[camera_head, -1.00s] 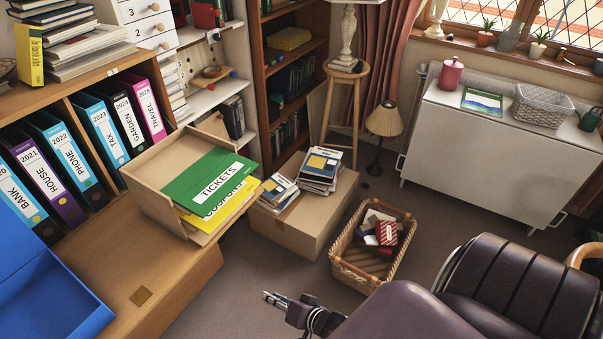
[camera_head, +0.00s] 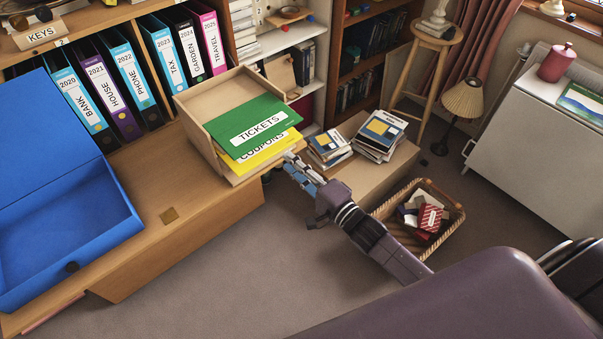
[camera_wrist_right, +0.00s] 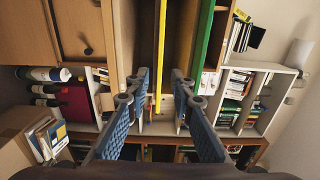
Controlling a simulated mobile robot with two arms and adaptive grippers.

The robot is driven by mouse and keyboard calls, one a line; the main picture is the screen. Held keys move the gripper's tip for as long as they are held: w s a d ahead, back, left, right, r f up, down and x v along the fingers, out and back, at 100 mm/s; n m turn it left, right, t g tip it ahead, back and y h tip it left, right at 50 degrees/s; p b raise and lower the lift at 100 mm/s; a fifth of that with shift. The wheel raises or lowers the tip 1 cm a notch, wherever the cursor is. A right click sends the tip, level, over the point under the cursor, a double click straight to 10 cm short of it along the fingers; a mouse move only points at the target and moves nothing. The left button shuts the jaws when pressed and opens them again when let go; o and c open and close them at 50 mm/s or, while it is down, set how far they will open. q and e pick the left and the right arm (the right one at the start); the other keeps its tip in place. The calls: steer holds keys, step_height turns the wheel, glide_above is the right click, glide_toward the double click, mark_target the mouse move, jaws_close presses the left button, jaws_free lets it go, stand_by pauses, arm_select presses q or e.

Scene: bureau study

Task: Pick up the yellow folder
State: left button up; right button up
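The yellow folder (camera_head: 274,153), labelled COUPONS, lies in a wooden tray (camera_head: 190,110) on the desk. The green folder (camera_head: 247,116), labelled TICKETS, lies above it and covers most of it. My right gripper (camera_head: 291,161) is at the tray's open front, by the yellow folder's right corner. In the wrist view the right gripper (camera_wrist_right: 160,82) is open, with the yellow folder's edge (camera_wrist_right: 161,50) between its fingers. The green folder's edge (camera_wrist_right: 203,45) is to the right, outside that gap. Contact cannot be told. My left gripper is not in view.
A blue box (camera_head: 60,200) stands open on the desk at left. Ring binders (camera_head: 120,80) stand on the shelf behind. A cardboard box (camera_head: 400,160) with stacked books (camera_head: 380,135) is right of the tray. A wicker basket (camera_head: 455,215) is on the floor.

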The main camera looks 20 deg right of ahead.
mark_target(279, 152)
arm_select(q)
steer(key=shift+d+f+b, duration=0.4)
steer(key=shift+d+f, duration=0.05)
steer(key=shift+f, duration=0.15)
arm_select(e)
steer(key=shift+x, duration=2.65)
steer(key=shift+c, duration=0.2)
jaws_close()
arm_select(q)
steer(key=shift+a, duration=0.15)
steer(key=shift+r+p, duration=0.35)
arm_select(e)
steer(key=shift+r, duration=0.25)
